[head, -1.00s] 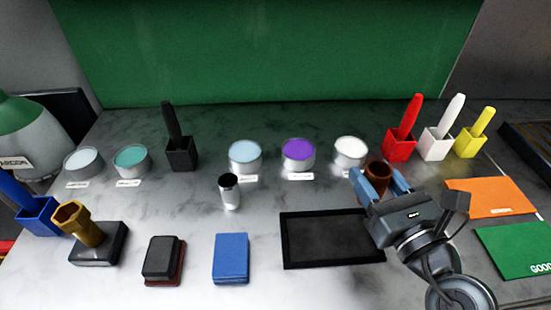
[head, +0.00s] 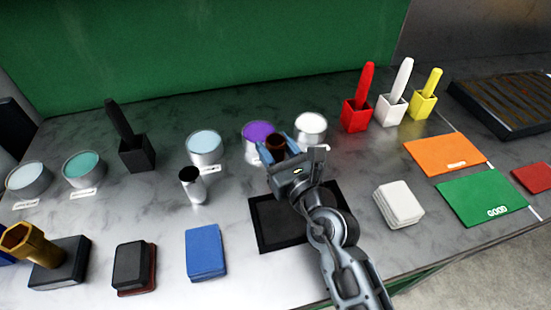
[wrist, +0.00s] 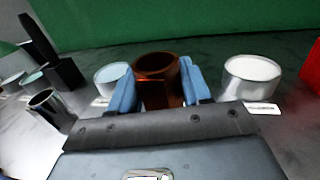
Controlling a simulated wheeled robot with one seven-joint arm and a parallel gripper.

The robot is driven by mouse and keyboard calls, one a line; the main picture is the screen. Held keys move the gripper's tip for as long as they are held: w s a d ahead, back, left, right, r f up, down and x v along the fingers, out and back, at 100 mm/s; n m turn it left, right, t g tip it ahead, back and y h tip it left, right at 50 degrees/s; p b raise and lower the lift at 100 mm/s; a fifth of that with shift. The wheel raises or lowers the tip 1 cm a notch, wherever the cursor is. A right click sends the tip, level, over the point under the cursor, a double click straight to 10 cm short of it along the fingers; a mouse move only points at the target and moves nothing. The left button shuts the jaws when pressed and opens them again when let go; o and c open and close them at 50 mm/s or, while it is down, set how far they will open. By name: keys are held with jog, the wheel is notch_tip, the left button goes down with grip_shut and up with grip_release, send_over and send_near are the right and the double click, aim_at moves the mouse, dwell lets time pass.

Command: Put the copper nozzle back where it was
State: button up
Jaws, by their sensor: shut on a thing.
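My gripper (head: 276,150) is shut on the copper nozzle (head: 275,143), a dark reddish-brown hollow piece. In the wrist view the nozzle (wrist: 158,78) stands between the two blue fingers with its round opening upward. In the head view my gripper is over the bench in front of the purple tin (head: 258,132) and the white tin (head: 311,127). I cannot tell how high the nozzle is above the bench. A brass nozzle (head: 30,243) sits tilted on a dark block (head: 60,265) at the left, and a silver cylinder (head: 192,186) stands left of my gripper.
A black tray (head: 268,236) lies below my arm. Blue (head: 206,252) and white (head: 399,204) pads flank it. Light blue (head: 204,146) and teal (head: 83,168) tins stand left. Red (head: 357,112), white and yellow holders stand at the back right, behind orange (head: 448,153) and green (head: 481,196) mats.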

aim_at(276, 159)
jog(key=shift+f+b, duration=0.95)
jog(key=shift+f, duration=0.7)
jog(key=shift+f, duration=0.1)
jog(key=o, duration=1.3)
